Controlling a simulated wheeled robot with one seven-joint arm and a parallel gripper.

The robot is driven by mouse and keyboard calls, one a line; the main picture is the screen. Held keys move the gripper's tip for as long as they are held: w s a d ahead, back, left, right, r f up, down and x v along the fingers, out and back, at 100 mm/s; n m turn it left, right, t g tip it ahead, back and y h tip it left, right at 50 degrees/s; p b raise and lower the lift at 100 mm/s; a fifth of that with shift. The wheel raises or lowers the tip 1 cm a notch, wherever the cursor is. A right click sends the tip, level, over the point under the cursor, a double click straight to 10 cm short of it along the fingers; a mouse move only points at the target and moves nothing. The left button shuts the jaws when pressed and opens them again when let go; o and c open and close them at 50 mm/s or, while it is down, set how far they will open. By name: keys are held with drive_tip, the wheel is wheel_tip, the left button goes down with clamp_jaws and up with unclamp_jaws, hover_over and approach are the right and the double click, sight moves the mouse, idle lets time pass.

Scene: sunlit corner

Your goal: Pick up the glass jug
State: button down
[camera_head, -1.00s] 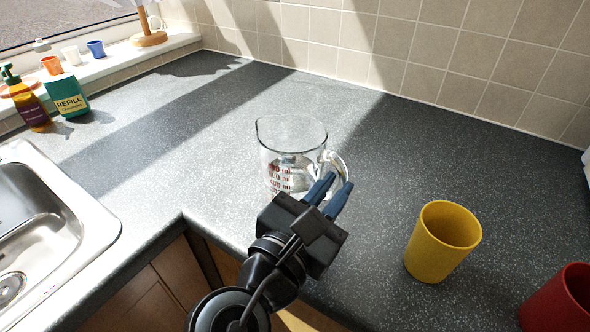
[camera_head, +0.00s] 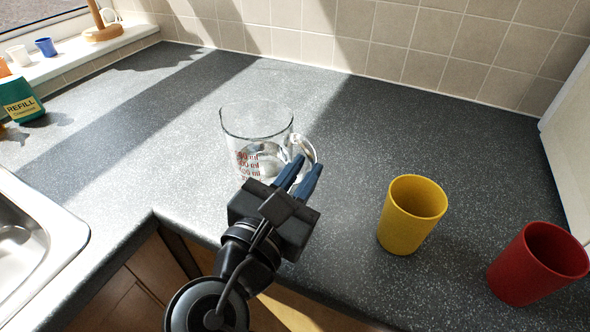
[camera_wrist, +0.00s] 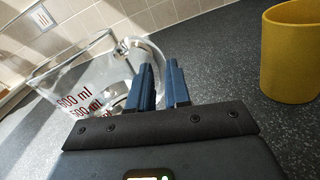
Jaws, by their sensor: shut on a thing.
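The glass jug (camera_head: 257,124) is clear, with red measuring marks on its side. It stands in the middle of the counter, and its handle (camera_head: 309,150) points right. My gripper (camera_head: 303,170) has blue fingers and reaches the jug from the front, at the handle. In the wrist view, the jug (camera_wrist: 88,78) tilts in the picture at the left. There the fingers of my gripper (camera_wrist: 163,80) are close together, with the lower part of the handle at them. My gripper is shut on the jug's handle. The exact contact is partly hidden by the fingers.
A yellow cup (camera_head: 411,215) stands right of my gripper, and a red cup (camera_head: 538,263) is farther right. A sink (camera_head: 40,235) is at the left. A green refill carton (camera_head: 20,100) is by the window sill. The counter behind the jug is clear.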

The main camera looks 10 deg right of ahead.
drive_tip(key=shift+r, duration=1.25)
drive_tip(key=shift+s+d+r+p, duration=0.3)
drive_tip(key=shift+s+d+r, duration=0.55)
drive_tip(key=shift+d+r, duration=0.7)
drive_tip(key=shift+s+d+r+p, duration=0.3)
drive_tip(key=shift+s+d+r, duration=0.8)
drive_tip(key=shift+d, duration=0.75)
drive_tip(key=shift+s+d+r+p, duration=0.3)
drive_tip(key=shift+s+d+r, duration=0.35)
drive_tip(key=shift+d+r, duration=1)
drive_tip(key=shift+d, duration=0.15)
